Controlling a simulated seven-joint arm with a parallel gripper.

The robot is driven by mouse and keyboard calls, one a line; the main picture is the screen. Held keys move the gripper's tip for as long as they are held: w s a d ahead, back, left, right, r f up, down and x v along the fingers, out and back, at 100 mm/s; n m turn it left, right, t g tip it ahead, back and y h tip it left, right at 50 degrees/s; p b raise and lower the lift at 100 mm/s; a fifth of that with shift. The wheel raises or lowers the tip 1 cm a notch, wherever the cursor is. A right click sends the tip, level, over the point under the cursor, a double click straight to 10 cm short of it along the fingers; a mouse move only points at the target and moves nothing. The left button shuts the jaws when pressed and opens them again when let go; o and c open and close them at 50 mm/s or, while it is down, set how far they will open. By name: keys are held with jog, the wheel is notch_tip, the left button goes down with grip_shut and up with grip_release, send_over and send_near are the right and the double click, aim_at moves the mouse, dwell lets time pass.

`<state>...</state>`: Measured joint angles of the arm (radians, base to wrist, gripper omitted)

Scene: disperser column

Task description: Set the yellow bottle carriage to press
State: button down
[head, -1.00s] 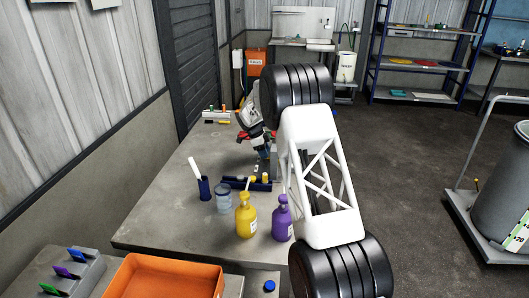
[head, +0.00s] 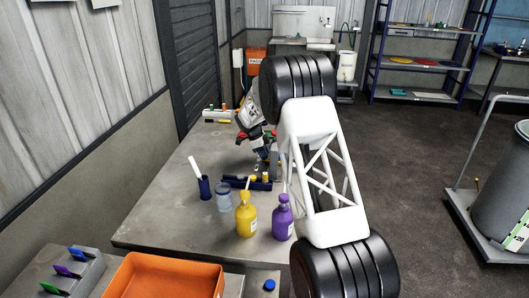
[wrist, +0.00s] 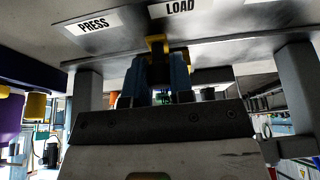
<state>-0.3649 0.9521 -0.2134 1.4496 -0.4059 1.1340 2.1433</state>
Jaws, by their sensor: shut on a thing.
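In the wrist view, a yellow tab (wrist: 157,45) sits between the two blue fingers of my gripper (wrist: 157,62). I take the tab to be the carriage's handle. It is under a panel, just below the left end of the LOAD label (wrist: 180,6). The PRESS label (wrist: 95,27) is further left. My gripper is shut on the tab. In the head view my gripper (head: 263,166) is small, at the dark blue disperser base (head: 236,182), and the tab cannot be made out. A yellow pump bottle (head: 246,222) stands in front of the base.
A purple pump bottle (head: 282,220) stands right of the yellow one. A clear blue jar (head: 223,201) and a dark blue cup (head: 204,187) are to the left. My arm covers the table's right side. The table's left front is clear.

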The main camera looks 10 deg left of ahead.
jog(key=shift+s, duration=2.75)
jog(key=c, duration=1)
grip_release()
jog(key=shift+r, duration=0.1)
jog(key=shift+v, duration=3.85)
